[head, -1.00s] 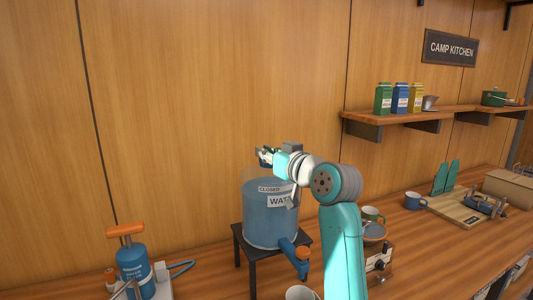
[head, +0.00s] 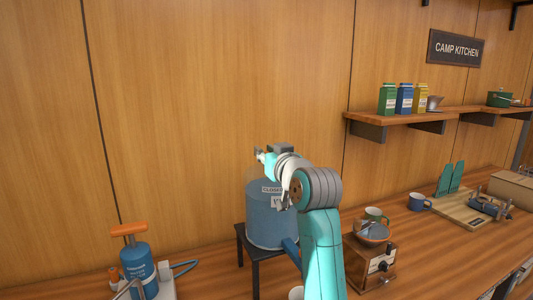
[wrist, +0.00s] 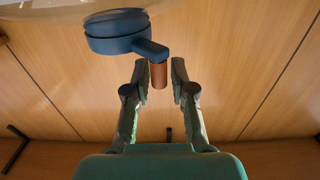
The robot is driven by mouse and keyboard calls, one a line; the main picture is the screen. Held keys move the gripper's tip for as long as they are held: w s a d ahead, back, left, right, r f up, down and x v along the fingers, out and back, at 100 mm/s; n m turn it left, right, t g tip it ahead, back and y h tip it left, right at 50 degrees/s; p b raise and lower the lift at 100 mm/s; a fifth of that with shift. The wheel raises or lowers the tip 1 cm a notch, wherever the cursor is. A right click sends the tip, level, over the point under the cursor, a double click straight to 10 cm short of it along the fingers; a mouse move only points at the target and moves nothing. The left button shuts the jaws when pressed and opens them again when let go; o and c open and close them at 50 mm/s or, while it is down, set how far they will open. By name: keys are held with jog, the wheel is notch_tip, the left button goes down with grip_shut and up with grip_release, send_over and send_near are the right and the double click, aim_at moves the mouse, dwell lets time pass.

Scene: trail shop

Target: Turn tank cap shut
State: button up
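The blue water tank (head: 268,222) stands on a dark stand in the head view, with a "CLOSED" label near its top. My arm covers part of its right side. In the wrist view, the blue tank cap (wrist: 115,30) is at the upper left, with a short arm ending in an orange-brown peg (wrist: 159,76). My gripper (wrist: 159,68) is open, with one finger on each side of the peg. Gaps show between the peg and both fingers. In the head view, my gripper (head: 262,156) is above the tank, and the cap is hard to make out.
The blue tap (head: 290,247) sticks out low on the tank, partly behind my arm. A blue pump (head: 138,263) with an orange handle stands left. A grinder (head: 373,262) and mugs stand right. A shelf (head: 400,121) hangs on the right wall.

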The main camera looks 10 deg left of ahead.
jog(key=shift+o, duration=0.3)
jog(key=v, duration=1.2)
